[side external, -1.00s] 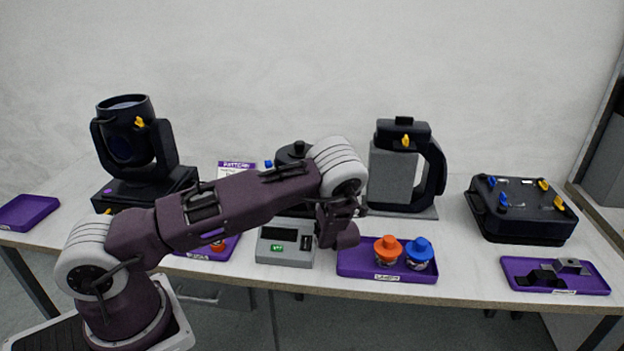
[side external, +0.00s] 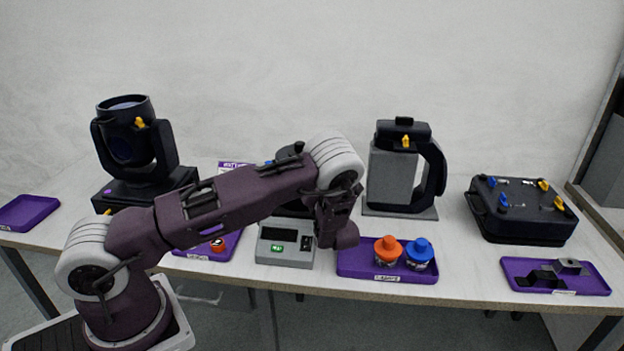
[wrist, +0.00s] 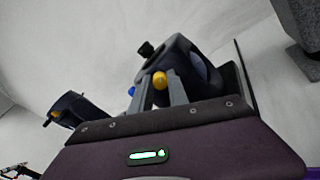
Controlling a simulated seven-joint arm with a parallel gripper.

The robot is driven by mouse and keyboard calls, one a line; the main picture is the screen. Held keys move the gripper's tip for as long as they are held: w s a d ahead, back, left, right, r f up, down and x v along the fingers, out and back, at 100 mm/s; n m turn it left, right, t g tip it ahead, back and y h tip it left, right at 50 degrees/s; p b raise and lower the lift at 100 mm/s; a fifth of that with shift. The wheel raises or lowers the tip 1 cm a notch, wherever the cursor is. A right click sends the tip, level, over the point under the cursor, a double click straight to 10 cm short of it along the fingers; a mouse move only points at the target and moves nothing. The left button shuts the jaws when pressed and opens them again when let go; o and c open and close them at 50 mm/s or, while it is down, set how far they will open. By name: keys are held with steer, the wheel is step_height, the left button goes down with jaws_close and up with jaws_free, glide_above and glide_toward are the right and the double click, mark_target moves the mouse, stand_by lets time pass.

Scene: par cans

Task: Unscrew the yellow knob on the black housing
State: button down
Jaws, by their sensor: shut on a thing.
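In the wrist view the yellow knob (wrist: 159,80) sits between the two grey fingers of my gripper (wrist: 161,88), which is shut on it. The black housing (wrist: 182,58) rises behind the knob, with a small black knob on its upper left. A blue knob (wrist: 131,91) shows just left of the fingers. In the side view the top of this housing (side external: 291,152) shows behind my arm; the gripped knob and my fingers are hidden there.
A black moving-head lamp (side external: 122,150) stands left, a black housing on a grey block (side external: 393,180) right of centre, and a flat black case (side external: 520,225) far right. A grey meter (side external: 285,252) and a purple tray (side external: 350,271) with orange-topped and blue-topped items line the front.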

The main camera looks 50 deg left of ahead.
steer(key=n, duration=0.4)
steer(key=shift+a+r+n, duration=0.1)
steer(key=shift+a+n, duration=0.05)
steer(key=shift+n, duration=0.25)
stand_by(0.4)
steer(key=c, duration=1.3)
jaws_free()
steer(key=shift+o, duration=0.2)
steer(key=v, duration=0.7)
